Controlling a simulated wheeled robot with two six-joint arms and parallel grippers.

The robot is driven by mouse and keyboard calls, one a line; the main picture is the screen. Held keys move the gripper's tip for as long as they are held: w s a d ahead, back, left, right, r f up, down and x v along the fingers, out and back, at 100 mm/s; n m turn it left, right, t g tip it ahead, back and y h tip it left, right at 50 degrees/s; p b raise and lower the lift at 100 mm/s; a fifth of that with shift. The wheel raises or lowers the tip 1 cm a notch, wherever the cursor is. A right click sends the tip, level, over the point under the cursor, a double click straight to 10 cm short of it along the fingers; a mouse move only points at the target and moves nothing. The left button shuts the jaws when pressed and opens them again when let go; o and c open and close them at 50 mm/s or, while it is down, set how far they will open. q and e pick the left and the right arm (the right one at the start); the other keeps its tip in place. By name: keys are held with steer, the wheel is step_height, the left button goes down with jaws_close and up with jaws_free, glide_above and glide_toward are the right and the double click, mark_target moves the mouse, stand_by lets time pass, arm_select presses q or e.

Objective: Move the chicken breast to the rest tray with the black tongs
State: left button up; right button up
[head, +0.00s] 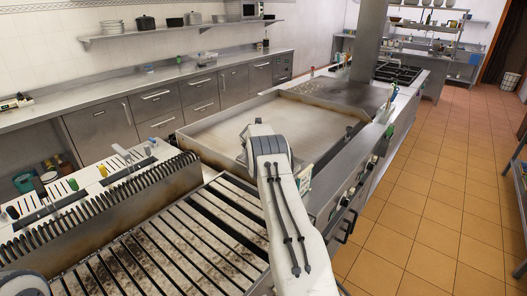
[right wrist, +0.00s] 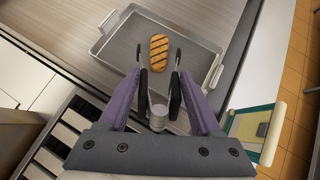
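In the right wrist view the grilled chicken breast (right wrist: 158,47), golden with dark grill marks, lies in a shallow grey metal tray (right wrist: 118,50). My right gripper (right wrist: 159,88) has purple fingers around the black tongs (right wrist: 174,98), which it holds. The tongs' two arms are spread, with a tip on each side of the chicken in the picture. A gap shows between the tips and the meat; their height above the tray is hard to tell. In the head view my right arm hides the gripper, tongs and chicken. My left gripper is out of view.
The slatted grill (head: 170,250) lies in front, with a raised slotted rack (head: 100,205) on its left. The flat griddle (head: 225,130) lies beyond. A green-edged board (right wrist: 252,125) is right of the tray. Open tiled floor (head: 430,210) lies to the right.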

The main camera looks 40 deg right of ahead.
steer(key=shift+r, duration=0.15)
step_height(320, 180, up, 4)
steer(key=p, duration=0.3)
steer(key=shift+f, duration=0.2)
jaws_close()
step_height(320, 180, up, 3)
steer(key=p, duration=0.3)
